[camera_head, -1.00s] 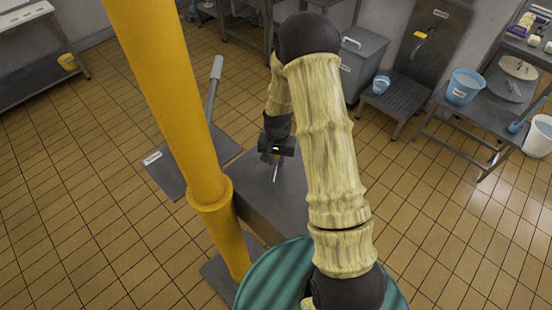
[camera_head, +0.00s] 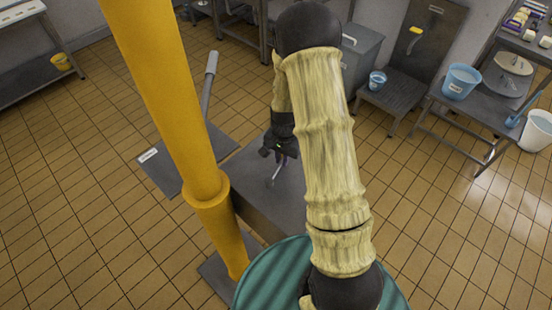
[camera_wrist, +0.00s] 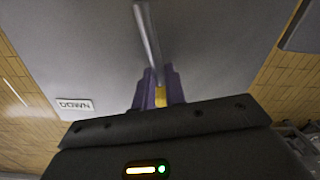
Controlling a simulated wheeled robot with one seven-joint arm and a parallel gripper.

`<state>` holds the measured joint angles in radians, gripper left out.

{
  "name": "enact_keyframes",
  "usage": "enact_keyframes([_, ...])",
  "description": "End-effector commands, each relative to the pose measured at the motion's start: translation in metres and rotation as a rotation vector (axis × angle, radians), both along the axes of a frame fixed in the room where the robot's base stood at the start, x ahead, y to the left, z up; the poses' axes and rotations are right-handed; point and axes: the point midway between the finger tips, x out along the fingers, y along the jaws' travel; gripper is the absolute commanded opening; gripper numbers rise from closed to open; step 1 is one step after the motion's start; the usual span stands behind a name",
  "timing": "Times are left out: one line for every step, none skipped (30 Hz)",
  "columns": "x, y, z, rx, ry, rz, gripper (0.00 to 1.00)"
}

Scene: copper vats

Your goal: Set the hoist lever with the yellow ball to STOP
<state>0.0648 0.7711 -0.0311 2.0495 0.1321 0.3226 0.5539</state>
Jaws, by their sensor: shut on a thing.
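The hoist lever shows as a thin grey rod (camera_head: 276,173) rising from the top of a grey box (camera_head: 255,200) in the head view. In the wrist view the rod (camera_wrist: 147,35) runs away from between my fingertips. A small patch of its yellow ball (camera_wrist: 160,96) shows between the purple fingers; the rest is hidden. My gripper (camera_wrist: 158,90) is shut on the ball. In the head view my gripper (camera_head: 281,153) is at the upper end of the leaning rod. A label reading DOWN (camera_wrist: 74,104) appears upside down on the box top. No STOP mark shows.
A thick yellow post (camera_head: 165,100) stands close left of the box. A grey-handled lever (camera_head: 210,82) rises behind it from a grey plate (camera_head: 160,173). A teal round top (camera_head: 285,275) is in front. Benches with buckets stand at the right; tiled floor is open left.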

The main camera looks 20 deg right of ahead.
Motion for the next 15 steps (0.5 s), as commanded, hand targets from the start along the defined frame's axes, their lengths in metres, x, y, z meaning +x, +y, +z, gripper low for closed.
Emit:
enact_keyframes([0.006, -0.010, 0.004, -0.012, -0.029, -0.045, 0.00])
enact_keyframes([0.004, -0.012, 0.004, -0.012, -0.029, -0.067, 0.00])
enact_keyframes([0.002, -0.014, 0.004, -0.011, -0.029, -0.097, 0.00])
enact_keyframes([0.001, -0.015, 0.004, -0.012, -0.029, -0.117, 0.00])
enact_keyframes([-0.001, -0.017, 0.004, -0.012, -0.030, -0.136, 0.00])
enact_keyframes([-0.003, -0.018, 0.005, -0.011, -0.030, -0.162, 0.00])
enact_keyframes([-0.004, -0.019, 0.005, -0.011, -0.030, -0.178, 0.00])
enact_keyframes([-0.005, -0.020, 0.005, -0.011, -0.029, -0.194, 0.00])
enact_keyframes([-0.007, -0.021, 0.005, -0.012, -0.030, -0.214, 0.00])
enact_keyframes([-0.008, -0.022, 0.005, -0.011, -0.030, -0.227, 0.00])
enact_keyframes([-0.009, -0.023, 0.005, -0.011, -0.030, -0.239, 0.00])
enact_keyframes([-0.010, -0.023, 0.005, -0.012, -0.031, -0.252, 0.00])
enact_keyframes([-0.011, -0.024, 0.005, -0.012, -0.030, -0.260, 0.00])
enact_keyframes([-0.011, -0.024, 0.005, -0.011, -0.030, -0.268, 0.00])
enact_keyframes([-0.012, -0.025, 0.006, -0.011, -0.030, -0.275, 0.00])
